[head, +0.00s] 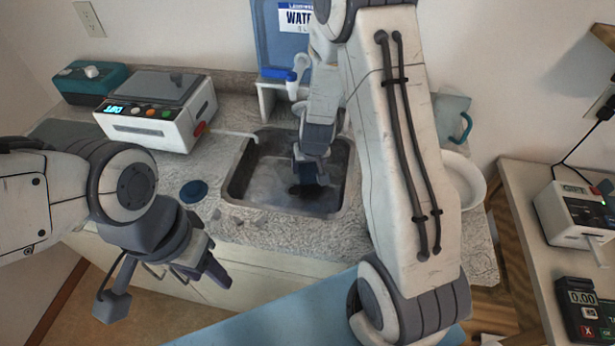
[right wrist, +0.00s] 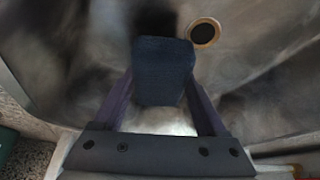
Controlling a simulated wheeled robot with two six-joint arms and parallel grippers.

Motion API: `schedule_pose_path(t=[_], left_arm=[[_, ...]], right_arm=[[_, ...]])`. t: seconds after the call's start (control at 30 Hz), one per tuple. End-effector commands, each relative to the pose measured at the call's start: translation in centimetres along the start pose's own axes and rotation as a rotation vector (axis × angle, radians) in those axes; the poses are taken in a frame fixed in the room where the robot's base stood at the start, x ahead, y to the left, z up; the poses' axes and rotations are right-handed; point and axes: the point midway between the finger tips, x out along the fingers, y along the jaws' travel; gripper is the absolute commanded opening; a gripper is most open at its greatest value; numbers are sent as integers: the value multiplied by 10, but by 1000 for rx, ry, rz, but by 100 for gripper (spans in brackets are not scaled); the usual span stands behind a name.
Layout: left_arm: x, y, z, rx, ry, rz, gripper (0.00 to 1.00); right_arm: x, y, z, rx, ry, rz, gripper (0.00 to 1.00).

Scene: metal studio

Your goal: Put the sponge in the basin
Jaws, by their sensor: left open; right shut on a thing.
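The basin (head: 240,190) is a grey metal sink set into the speckled counter. My right gripper (head: 311,176) reaches down inside the basin's outline in the head view. In the right wrist view my right gripper (right wrist: 163,100) is shut on the sponge (right wrist: 163,70), a dark blue block between its fingers. The basin floor and round drain (right wrist: 204,33) show beyond it. I cannot tell whether the sponge touches the floor. In the head view the sponge is hard to make out against the gripper and dark shadow. My left gripper (head: 207,273) is open and empty, in front of the counter.
A dark blue disc (head: 194,191) lies on the counter left of the basin. A white appliance (head: 155,120) and a teal box (head: 88,82) stand back left. A white bowl (head: 468,180) and pale blue mug (head: 450,118) are right.

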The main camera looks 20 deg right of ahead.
Motion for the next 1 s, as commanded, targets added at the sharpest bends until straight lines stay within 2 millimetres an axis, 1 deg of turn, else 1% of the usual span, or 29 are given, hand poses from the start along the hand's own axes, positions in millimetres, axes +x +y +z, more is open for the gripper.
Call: schedule_pose_path(t=[0.03,0.13,0.43,0.6,0.63,0.67,0.7,1.0], left_arm=[[10,-1,1,0,0,0,50],[14,-1,1,0,0,0,50],[13,-1,1,0,0,0,50],[18,-1,1,0,0,0,50],[17,-1,1,0,0,0,50],[17,-1,1,0,0,0,50],[17,-1,1,0,0,0,50],[17,-1,1,0,0,0,50]], right_arm=[[13,0,6,-2,-2,1,13],[22,-1,9,-2,-1,0,13],[23,-1,9,-2,0,-1,13],[28,-1,11,-2,0,-1,13],[27,-1,11,-2,0,-1,81],[27,-1,11,-2,0,-1,93],[27,-1,11,-2,0,0,100],[27,-1,12,-1,-2,0,100]])
